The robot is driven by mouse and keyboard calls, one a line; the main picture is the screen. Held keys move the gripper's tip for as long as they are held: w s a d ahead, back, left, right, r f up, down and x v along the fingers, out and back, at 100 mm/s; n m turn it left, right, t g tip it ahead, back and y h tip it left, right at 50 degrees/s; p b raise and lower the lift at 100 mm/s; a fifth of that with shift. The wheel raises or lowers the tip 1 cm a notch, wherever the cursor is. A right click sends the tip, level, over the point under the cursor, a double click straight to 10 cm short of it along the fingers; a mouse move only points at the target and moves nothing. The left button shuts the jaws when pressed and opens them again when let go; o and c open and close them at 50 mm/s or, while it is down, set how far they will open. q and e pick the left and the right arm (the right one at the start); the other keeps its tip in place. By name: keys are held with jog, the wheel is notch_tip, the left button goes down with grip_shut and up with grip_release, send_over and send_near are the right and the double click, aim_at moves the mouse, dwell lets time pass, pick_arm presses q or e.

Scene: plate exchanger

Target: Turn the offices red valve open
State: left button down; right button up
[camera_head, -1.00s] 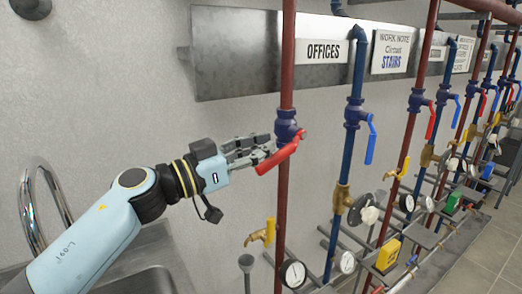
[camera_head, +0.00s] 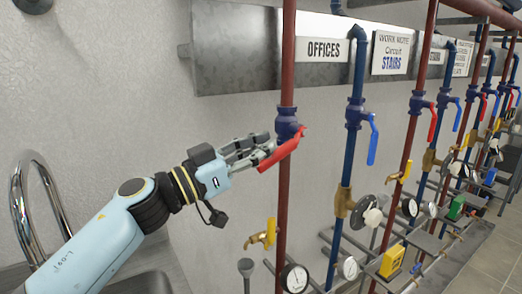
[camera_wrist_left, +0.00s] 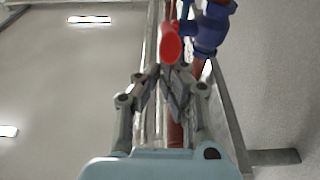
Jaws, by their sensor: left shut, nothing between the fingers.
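The offices red valve handle (camera_head: 281,149) sits on the red pipe below the OFFICES sign (camera_head: 323,50). My right gripper is not in view.
A blue pipe with a blue handle (camera_head: 372,143) stands just right of the red pipe. A yellow tap (camera_head: 263,235) and a gauge (camera_head: 294,277) are lower down. A sink faucet (camera_head: 38,205) stands at the left. More pipes and valves line the right.

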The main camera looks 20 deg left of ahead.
aim_at(287, 156)
pick_arm(q)
jog(key=shift+w+d+f+t+h+b, duration=0.2)
jog(key=shift+f+t+h+b, duration=0.65)
jog(key=shift+b, duration=1.45)
jog(key=shift+w+d+f+t+h+b, duration=0.1)
jog(key=shift+w+f+t+h+b, duration=0.3)
jog(key=shift+f+b, duration=1.4)
jog(key=shift+w+d+f+t+h+b, duration=0.15)
jog(key=shift+f+t+h+b, duration=0.35)
jog(key=shift+b, duration=2.3)
jog(key=w+d+f, duration=0.3)
jog(key=w+f, duration=0.1)
jog(key=shift+d+b, duration=0.2)
jog(key=shift+b, duration=0.1)
jog(key=shift+t, duration=0.25)
jog(key=v, duration=0.7)
jog(key=shift+s+a, duration=0.15)
